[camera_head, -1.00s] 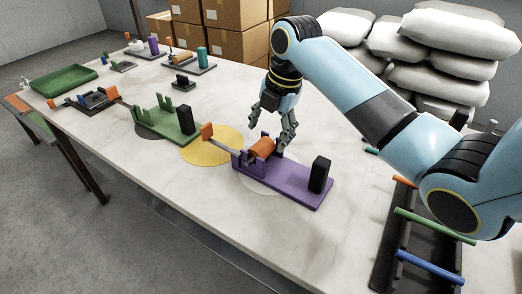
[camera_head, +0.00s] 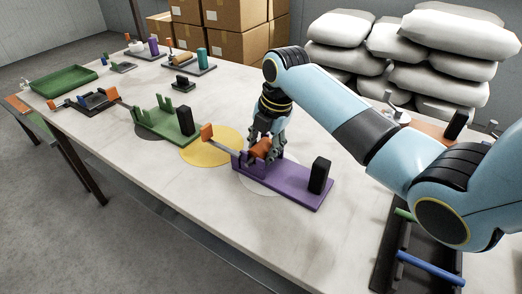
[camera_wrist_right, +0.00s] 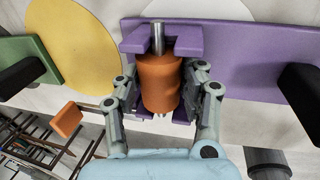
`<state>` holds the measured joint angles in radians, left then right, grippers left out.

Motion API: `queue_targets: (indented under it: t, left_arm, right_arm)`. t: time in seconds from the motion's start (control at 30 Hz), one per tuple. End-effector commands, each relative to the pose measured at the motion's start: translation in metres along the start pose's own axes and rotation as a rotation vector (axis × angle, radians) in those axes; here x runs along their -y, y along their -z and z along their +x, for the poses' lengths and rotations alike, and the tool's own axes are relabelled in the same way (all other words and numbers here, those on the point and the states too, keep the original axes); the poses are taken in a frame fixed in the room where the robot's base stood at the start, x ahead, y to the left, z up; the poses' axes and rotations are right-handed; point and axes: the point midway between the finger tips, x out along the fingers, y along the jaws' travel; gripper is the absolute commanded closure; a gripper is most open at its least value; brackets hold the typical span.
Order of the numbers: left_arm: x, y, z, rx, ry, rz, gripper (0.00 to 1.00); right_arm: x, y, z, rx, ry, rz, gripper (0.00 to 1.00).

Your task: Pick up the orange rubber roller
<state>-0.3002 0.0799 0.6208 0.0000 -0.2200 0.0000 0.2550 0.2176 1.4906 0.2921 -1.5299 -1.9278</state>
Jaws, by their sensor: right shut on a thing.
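The orange rubber roller (camera_wrist_right: 160,82) sits between the purple uprights of the purple stand (camera_head: 285,187), with a metal shaft showing at its end in the right wrist view. My right gripper (camera_head: 263,150) has come down over it. In the right wrist view the right gripper's fingers (camera_wrist_right: 160,95) lie on both sides of the roller and are shut on it. In the head view the fingers hide part of the roller (camera_head: 260,148). My left gripper is not in view.
A lever with an orange end (camera_head: 207,131) sticks out left of the purple stand, and a black block (camera_head: 320,175) stands on its right. A green stand (camera_head: 165,124) is to the left. A dark rack with a blue rod (camera_head: 430,267) is at the right.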

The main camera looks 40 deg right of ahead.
Motion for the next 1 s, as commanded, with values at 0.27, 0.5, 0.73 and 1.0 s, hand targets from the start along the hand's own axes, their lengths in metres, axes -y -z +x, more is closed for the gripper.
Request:
queue_targets:
  t: [0.27, 0.5, 0.73, 1.0]
  left_arm:
    - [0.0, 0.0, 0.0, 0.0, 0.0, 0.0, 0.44]
    - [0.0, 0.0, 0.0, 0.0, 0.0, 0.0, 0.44]
    - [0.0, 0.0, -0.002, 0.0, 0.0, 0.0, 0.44]
    - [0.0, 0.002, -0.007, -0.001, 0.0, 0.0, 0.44]
  right_arm:
    - [0.0, 0.0, 0.0, 0.001, 0.0, 0.0, 0.94]
    - [-0.003, -0.001, -0.009, 0.001, -0.002, 0.0, 0.94]
    - [-0.01, -0.001, -0.043, 0.002, -0.003, -0.001, 0.94]
    - [0.035, 0.024, -0.086, 0.003, -0.001, -0.002, 0.94]
